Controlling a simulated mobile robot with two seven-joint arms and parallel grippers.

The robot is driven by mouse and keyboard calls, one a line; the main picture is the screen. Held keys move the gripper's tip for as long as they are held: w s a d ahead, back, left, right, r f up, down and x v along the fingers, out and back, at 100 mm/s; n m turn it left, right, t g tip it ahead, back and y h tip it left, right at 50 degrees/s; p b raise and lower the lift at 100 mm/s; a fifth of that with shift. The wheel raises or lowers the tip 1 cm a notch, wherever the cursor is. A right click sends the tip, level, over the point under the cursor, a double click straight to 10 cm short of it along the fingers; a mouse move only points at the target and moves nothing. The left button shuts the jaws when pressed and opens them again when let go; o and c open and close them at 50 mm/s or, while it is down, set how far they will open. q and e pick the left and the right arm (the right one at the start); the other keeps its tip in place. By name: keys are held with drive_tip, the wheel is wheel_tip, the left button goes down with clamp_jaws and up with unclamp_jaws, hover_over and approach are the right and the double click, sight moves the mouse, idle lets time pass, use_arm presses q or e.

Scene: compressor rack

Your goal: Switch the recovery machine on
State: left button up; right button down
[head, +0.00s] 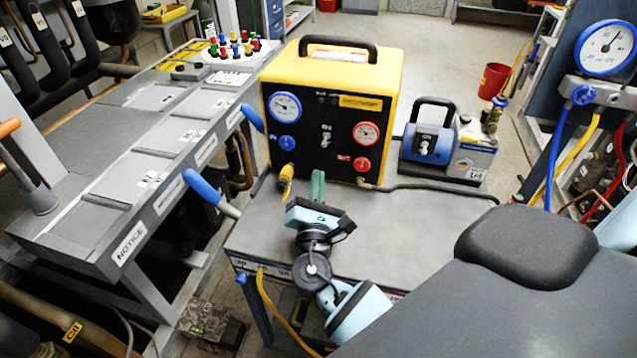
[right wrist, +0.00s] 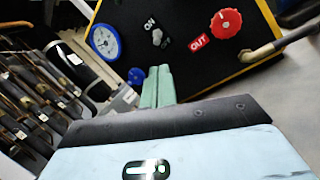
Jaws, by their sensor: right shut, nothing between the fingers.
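The recovery machine (head: 333,110) is a yellow case with a black front panel, standing on a grey cart top. Its toggle switch (head: 326,138) sits mid-panel between a blue-rimmed gauge and a red-rimmed gauge. In the right wrist view the switch (right wrist: 158,38) shows beside an "ON" label; I cannot tell which way its lever is thrown. My right gripper (head: 318,184) has green fingers, shut and empty, in front of the panel and below the switch. The fingers (right wrist: 157,85) look apart from the switch in the right wrist view. My left gripper is out of view.
A blue pump (head: 428,147) with its own switch stands right of the machine. A yellow hose fitting (head: 287,172) and a black hose (head: 440,188) leave the panel's bottom. A grey bench (head: 160,150) with blue-handled levers is at left. The cart top (head: 385,235) has bare room.

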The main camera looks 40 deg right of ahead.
sight(325, 142)
drive_tip(key=x, duration=0.5)
drive_tip(key=shift+w+d+r+p, duration=0.15)
drive_tip(key=shift+w+r+p, duration=0.15)
drive_tip(key=shift+p, duration=0.1)
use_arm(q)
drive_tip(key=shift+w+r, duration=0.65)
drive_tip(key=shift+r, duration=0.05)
use_arm(e)
drive_tip(key=shift+w+d, duration=0.4)
drive_tip(key=shift+w, duration=0.1)
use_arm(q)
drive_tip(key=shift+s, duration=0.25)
use_arm(e)
drive_tip(key=shift+w, duration=0.1)
